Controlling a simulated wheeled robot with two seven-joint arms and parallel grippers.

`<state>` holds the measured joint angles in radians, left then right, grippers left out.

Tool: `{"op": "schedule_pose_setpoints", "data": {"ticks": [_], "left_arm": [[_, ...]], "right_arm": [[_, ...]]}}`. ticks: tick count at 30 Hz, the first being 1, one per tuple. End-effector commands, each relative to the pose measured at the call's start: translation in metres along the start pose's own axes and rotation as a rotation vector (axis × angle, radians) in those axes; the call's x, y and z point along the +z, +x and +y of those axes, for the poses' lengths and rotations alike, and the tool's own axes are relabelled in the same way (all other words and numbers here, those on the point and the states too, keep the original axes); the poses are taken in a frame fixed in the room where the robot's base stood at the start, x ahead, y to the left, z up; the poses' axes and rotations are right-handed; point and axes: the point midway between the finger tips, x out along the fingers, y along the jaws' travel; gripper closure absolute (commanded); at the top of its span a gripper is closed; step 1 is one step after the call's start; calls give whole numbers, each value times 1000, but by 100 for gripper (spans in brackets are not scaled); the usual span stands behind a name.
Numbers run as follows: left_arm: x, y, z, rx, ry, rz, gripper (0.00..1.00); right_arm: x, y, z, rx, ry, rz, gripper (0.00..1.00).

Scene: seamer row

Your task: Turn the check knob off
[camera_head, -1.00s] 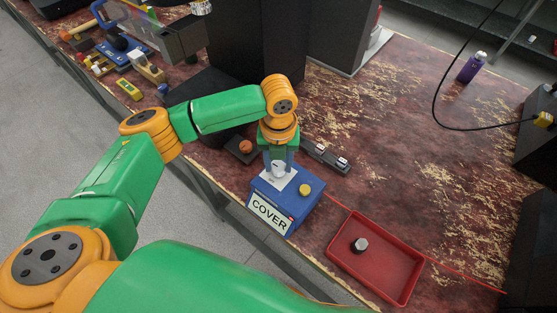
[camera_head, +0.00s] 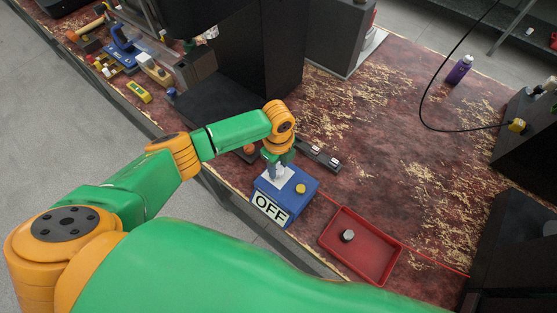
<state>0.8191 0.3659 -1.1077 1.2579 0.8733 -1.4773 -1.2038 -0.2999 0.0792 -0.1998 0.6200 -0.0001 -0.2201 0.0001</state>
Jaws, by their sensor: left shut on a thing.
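The blue box (camera_head: 304,198) stands near the front edge of the bench. The sign (camera_head: 270,208) on its front reads OFF. A pale plate (camera_head: 287,174) lies on its top, with a yellow button (camera_head: 300,188) to the right. My left gripper (camera_head: 275,171) points down over the plate and is shut on the check knob. The fingers hide most of the knob, and its pointer cannot be made out. My right gripper is not in view.
A red tray (camera_head: 372,272) holding a small metal cylinder (camera_head: 347,236) lies right of the box. A dark strip with switches (camera_head: 318,154) is behind it. Tools and a yellow device (camera_head: 139,92) are at far left.

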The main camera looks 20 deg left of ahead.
Motion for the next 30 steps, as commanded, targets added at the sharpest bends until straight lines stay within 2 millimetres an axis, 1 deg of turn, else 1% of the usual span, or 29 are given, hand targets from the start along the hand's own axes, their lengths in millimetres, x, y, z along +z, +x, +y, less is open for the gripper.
{"op": "schedule_pose_setpoints", "data": {"ticks": [1, 3, 15, 22, 30], "left_arm": [[0, -4, 0, 1, -44, -1, 100], [1, -4, 0, 0, -110, -2, 100], [1, -2, 1, 1, -442, -3, 100], [1, -2, 0, -1, -566, -3, 100], [1, 0, 1, 0, -636, -3, 100]], "right_arm": [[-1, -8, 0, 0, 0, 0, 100], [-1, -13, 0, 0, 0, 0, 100], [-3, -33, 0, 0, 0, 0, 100], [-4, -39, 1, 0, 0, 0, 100], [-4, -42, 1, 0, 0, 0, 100]]}}
